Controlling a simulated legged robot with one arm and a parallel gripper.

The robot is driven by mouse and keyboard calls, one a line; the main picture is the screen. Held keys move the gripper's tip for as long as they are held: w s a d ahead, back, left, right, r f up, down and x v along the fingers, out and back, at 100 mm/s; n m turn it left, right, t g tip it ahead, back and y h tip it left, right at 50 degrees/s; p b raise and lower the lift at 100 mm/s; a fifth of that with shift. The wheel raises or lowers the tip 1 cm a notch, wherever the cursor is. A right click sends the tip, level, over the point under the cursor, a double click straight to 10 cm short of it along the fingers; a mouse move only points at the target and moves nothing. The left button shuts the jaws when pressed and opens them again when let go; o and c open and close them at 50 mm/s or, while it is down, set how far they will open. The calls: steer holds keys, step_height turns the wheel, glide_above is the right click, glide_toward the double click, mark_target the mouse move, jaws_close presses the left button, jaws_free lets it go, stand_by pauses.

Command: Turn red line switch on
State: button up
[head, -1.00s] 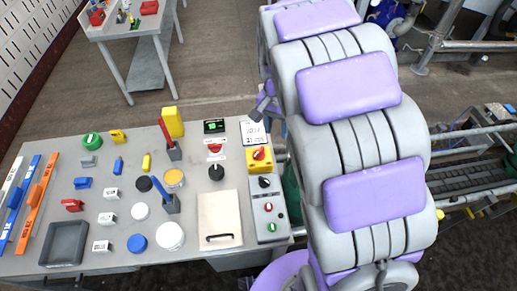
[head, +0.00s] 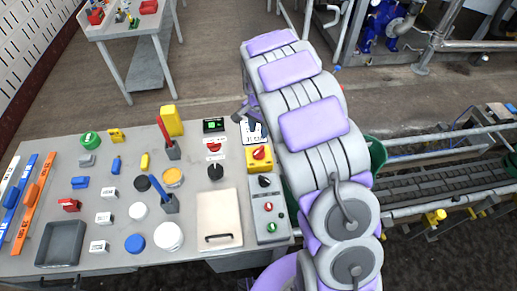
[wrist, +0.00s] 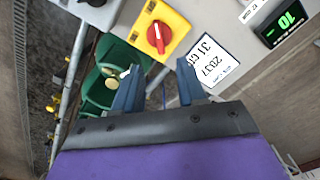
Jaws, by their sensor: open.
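A yellow box (head: 262,166) with a red rotary knob (head: 259,153) stands at the table's right edge. In the wrist view, the red knob (wrist: 160,37) sits on the yellow box (wrist: 178,18), just beyond my fingertips. A red-handled lever switch (head: 168,145) and a blue-handled lever switch (head: 168,200) stand further left on the table. I cannot tell from any label which one is the red line switch. My gripper (head: 244,112) is near the table's back right corner. In the wrist view, my gripper (wrist: 158,72) is open and empty, apart from the knob.
A white label card (wrist: 214,62) and a black green-digit display (head: 214,126) are near the yellow box. A grey control box (head: 267,208) stands in front of it. Several small parts cover the table (head: 100,262). A green bin (wrist: 112,75) and a conveyor (head: 440,180) are right of the table.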

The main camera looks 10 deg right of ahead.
mark_target(259, 150)
step_height(259, 150, down, 11)
steer(key=shift+f+b, duration=0.15)
steer(key=shift+b, duration=0.75)
jaws_close()
